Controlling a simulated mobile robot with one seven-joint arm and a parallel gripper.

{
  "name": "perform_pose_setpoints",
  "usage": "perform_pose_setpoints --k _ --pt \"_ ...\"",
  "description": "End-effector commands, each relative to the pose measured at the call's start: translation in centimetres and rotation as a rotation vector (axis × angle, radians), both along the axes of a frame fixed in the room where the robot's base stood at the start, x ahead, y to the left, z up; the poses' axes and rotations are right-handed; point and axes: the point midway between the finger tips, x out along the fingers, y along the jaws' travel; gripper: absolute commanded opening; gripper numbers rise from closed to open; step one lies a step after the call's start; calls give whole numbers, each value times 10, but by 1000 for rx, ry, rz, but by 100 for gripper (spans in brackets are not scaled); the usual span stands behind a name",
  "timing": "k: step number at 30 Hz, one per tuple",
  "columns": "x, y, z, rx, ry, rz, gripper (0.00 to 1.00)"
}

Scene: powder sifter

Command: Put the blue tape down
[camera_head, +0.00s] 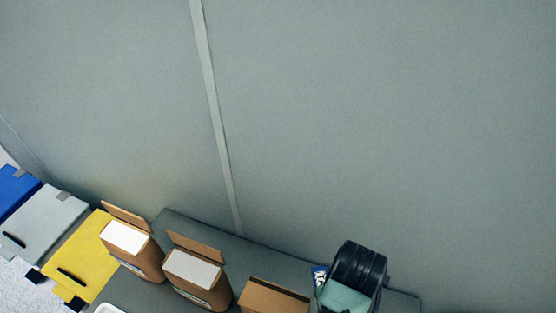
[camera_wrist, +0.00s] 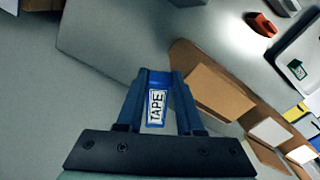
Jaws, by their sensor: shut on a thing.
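The blue tape (camera_wrist: 157,105), a blue item with a white label reading "TAPE", is between the fingers of my gripper (camera_wrist: 157,90) in the wrist view. My gripper is shut on it and holds it over a grey surface. In the head view my dark wrist (camera_head: 358,268) is at the lower right, and a small part of the blue tape (camera_head: 319,278) shows just left of it. The fingers are hidden there. I cannot tell whether the tape touches the surface below.
Several open cardboard boxes (camera_head: 191,268) stand on the grey table (camera_head: 172,222), the nearest (camera_head: 272,296) just left of my wrist. Yellow (camera_head: 85,262), grey (camera_head: 45,222) and blue (camera_head: 14,187) bins stand at left. A red object (camera_wrist: 262,25) and a pale tray (camera_wrist: 287,48) show in the wrist view.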

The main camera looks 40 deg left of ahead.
Motion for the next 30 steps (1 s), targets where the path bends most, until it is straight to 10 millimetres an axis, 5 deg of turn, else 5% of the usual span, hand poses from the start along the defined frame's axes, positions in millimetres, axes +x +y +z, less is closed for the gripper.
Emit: perform_pose_setpoints --k 6,14,30 --pt "-12 36 54 0 0 585 0" --pt "-21 59 81 0 -1 1004 0" --pt "-24 62 19 2 2 1076 0"
